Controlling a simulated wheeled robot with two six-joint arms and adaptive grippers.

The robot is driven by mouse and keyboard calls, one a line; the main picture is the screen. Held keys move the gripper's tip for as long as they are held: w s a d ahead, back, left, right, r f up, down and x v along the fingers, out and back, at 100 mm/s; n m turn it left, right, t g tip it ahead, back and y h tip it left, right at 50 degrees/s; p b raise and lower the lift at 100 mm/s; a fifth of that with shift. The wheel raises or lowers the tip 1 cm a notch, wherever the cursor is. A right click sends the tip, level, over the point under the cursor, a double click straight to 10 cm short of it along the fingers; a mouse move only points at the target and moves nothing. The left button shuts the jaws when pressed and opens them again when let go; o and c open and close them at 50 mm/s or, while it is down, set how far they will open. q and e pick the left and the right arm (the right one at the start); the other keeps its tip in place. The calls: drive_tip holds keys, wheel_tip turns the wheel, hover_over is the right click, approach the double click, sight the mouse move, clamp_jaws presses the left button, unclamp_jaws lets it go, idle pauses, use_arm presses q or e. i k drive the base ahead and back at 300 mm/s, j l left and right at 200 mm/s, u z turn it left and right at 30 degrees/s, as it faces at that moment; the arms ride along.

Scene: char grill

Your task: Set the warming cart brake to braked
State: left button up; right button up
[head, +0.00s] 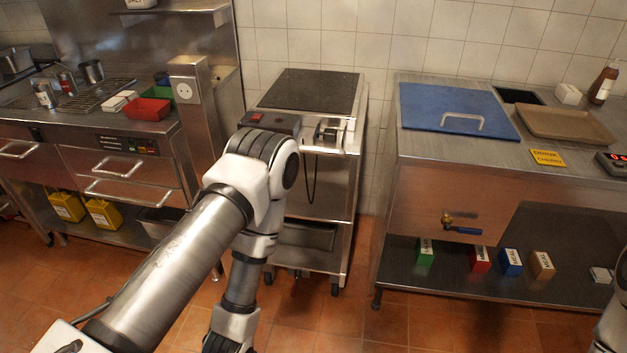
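The warming cart (345,185) is a steel cart on casters with a dark top, standing in the middle against the tiled wall. Its front top edge has a black panel with a red switch (256,117) and a small metal fitting (327,132); a dark cord loop hangs below. A caster (335,289) shows at the cart's lower right. Only a bit of my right arm shows at the right edge, with no gripper.
A steel counter (130,170) with drawers and a red tray (147,109) stands left. A steel table (430,180) with a blue lidded board (455,108) stands right, with several small boxes on its lower shelf. Tiled floor (320,325) lies open before the cart.

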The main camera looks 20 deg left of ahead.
sight(295, 287)
drive_tip(key=u, duration=0.9)
